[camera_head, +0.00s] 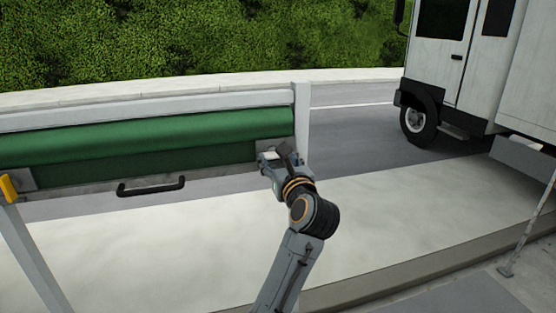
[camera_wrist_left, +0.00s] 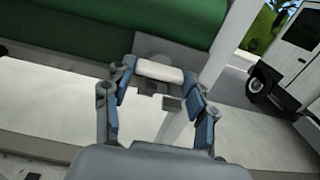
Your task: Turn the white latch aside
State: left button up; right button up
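The white latch (camera_wrist_left: 160,72) sits on a grey plate at the right end of the green panel (camera_wrist_left: 110,30), beside a pale post. My left gripper (camera_wrist_left: 161,76) is open, with one finger at each end of the latch. I cannot tell whether the fingers touch it. In the head view my left gripper (camera_head: 270,160) is at the panel's lower right corner and covers most of the latch there. The green panel (camera_head: 150,135) is rolled along its top and has a black handle (camera_head: 151,187) on its lower edge. My right gripper is not in view.
A yellow-orange piece (camera_head: 9,188) is at the panel's left end. A pale post (camera_head: 301,125) stands just right of my left gripper. A white truck (camera_head: 455,60) is parked at the right. The pale ground in front is clear.

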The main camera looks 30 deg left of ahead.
pick_arm(q)
jog(key=shift+c, duration=0.4)
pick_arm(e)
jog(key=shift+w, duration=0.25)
pick_arm(q)
jog(key=m+p, duration=0.6)
jog(key=shift+r, duration=0.25)
jog(key=shift+m+p, duration=0.65)
jog(key=shift+m, duration=0.25)
jog(key=shift+f+m+p, duration=0.15)
jog(key=shift+m+p, duration=0.15)
jog(key=shift+m, duration=1.6)
jog(key=m, duration=0.4)
jog(key=shift+m, duration=1)
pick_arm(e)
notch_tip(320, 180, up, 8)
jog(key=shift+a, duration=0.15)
pick_arm(q)
jog(key=shift+m, duration=0.3)
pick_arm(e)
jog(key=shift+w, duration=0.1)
